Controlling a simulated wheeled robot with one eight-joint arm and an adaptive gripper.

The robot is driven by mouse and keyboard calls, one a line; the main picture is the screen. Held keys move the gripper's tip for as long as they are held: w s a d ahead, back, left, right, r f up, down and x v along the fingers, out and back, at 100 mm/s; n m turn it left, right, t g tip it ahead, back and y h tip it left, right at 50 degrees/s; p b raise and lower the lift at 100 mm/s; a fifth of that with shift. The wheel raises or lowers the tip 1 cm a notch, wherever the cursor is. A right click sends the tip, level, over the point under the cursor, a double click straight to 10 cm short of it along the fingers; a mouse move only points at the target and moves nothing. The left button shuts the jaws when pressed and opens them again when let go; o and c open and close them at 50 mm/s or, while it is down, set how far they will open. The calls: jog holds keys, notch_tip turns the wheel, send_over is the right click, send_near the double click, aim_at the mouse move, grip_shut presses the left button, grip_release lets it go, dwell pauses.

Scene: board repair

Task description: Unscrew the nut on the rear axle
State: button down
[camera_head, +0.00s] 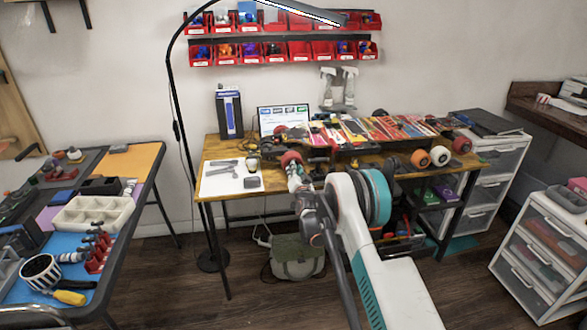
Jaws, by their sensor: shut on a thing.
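My gripper (299,187) is at the front edge of the wooden workbench, left of centre, just below and beside a red wheel (290,158). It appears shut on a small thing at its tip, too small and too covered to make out. The red wheel and dark metal parts near it look like one end of a skateboard's axle assembly. The nut and the axle end cannot be made out at this size. My arm comes up from the lower right and hides part of the bench front.
The workbench (217,146) also bears a white mat (212,184) with grey tools, a screen (283,118) and several skateboard decks and wheels (440,156). A thin lamp pole stands left of it. A side table (148,158) holds bins and tools. White drawers (540,249) stand right.

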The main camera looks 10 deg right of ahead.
jog(key=shift+n, duration=0.8)
jog(key=shift+s, duration=0.1)
jog(key=shift+s, duration=1.55)
jog(key=s+r+p, duration=0.2)
jog(key=s+r, duration=0.4)
jog(key=r, duration=0.1)
